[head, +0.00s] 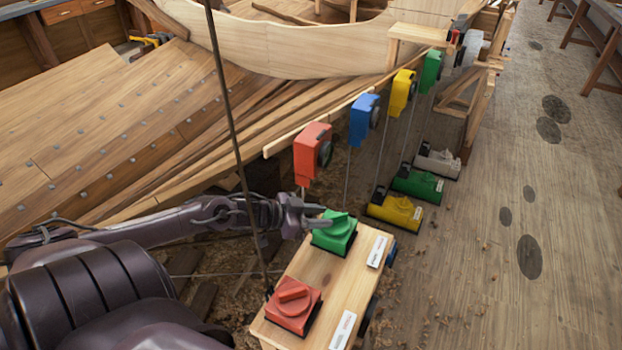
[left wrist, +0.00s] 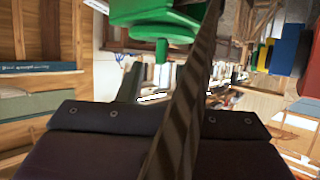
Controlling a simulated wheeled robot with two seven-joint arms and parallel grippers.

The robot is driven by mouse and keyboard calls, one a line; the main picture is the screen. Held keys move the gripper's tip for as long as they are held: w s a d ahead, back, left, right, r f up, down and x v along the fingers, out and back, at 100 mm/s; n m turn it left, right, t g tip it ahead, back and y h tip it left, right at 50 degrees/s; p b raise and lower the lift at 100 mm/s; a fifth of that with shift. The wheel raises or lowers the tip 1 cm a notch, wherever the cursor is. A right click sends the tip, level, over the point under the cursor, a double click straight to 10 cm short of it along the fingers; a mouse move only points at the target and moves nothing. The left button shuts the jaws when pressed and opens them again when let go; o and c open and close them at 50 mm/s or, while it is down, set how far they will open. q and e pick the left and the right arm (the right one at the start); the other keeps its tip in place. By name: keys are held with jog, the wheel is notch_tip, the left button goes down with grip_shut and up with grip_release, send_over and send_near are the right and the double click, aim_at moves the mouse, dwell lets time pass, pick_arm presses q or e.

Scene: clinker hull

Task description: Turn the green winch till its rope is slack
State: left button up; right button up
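The green winch (head: 418,184) lies on the floor between a yellow and a grey one, below the green hanging block (head: 431,70); its rope is too thin to judge for slack. A green turn-knob (head: 336,230) sits on a wooden box (head: 340,280). My left gripper (head: 322,216) is at the left side of this knob; I cannot tell whether it touches. In the left wrist view a green part with a disc and stub (left wrist: 162,76) hangs from the top. One dark finger (left wrist: 130,84) stands left of the stub with a gap. My right gripper is out of view.
A brown rope (head: 228,120) crosses close to my left arm, and the left wrist camera (left wrist: 185,110). A red knob (head: 295,304) sits nearer on the box. Red (head: 312,152), blue (head: 364,118) and yellow (head: 402,92) blocks hang along the hull.

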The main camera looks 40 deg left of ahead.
pick_arm(q)
jog(key=shift+v, duration=1.25)
